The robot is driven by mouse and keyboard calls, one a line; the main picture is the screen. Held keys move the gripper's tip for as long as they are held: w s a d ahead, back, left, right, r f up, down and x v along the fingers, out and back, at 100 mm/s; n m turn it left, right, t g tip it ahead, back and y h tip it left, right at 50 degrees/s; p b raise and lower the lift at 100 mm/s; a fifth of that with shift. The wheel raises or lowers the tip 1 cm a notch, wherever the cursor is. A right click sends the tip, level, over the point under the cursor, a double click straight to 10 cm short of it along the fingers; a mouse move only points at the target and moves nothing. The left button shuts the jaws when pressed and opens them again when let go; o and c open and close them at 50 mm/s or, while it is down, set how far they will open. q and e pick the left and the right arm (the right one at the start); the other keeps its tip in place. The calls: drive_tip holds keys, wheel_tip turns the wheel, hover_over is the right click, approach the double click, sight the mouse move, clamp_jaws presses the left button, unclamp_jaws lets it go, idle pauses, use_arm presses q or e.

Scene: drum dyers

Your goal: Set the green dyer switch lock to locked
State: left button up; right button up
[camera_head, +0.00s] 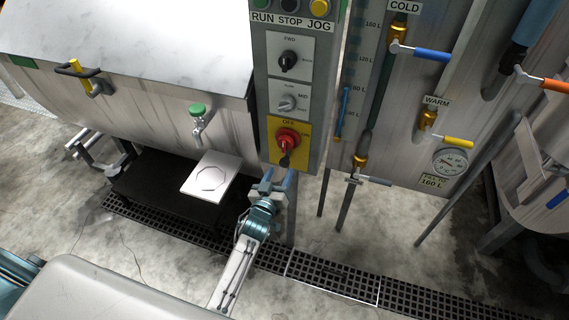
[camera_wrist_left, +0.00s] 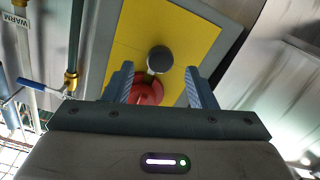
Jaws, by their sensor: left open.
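The red rotary switch (camera_head: 287,139) sits on a yellow plate (camera_head: 272,153) at the bottom of the grey control panel, marked OFF at the top and ON at the right. A small dark round-ended part (camera_head: 284,161) sticks out below it; it shows as a dark grey knob (camera_wrist_left: 160,59) in the left wrist view. The red switch (camera_wrist_left: 147,92) is partly hidden there behind my gripper. My left gripper (camera_head: 273,180) is open just below the plate. In the wrist view its blue fingers (camera_wrist_left: 160,80) stand either side of the dark knob, with nothing visibly held. My right gripper is out of view.
Above the switch are two black-and-grey selector knobs (camera_head: 288,61) and RUN, STOP and JOG buttons. A drum with a green-topped tap (camera_head: 197,110) stands left, above a white board (camera_head: 210,174). Pipes and a blue-handled valve (camera_head: 432,54) are right of the panel.

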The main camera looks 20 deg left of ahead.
sight(284, 165)
use_arm(q)
drive_tip(key=w+b, duration=0.1)
drive_tip(key=w, duration=0.4)
drive_tip(key=shift+w+d, duration=0.1)
drive_tip(key=shift+w, duration=0.1)
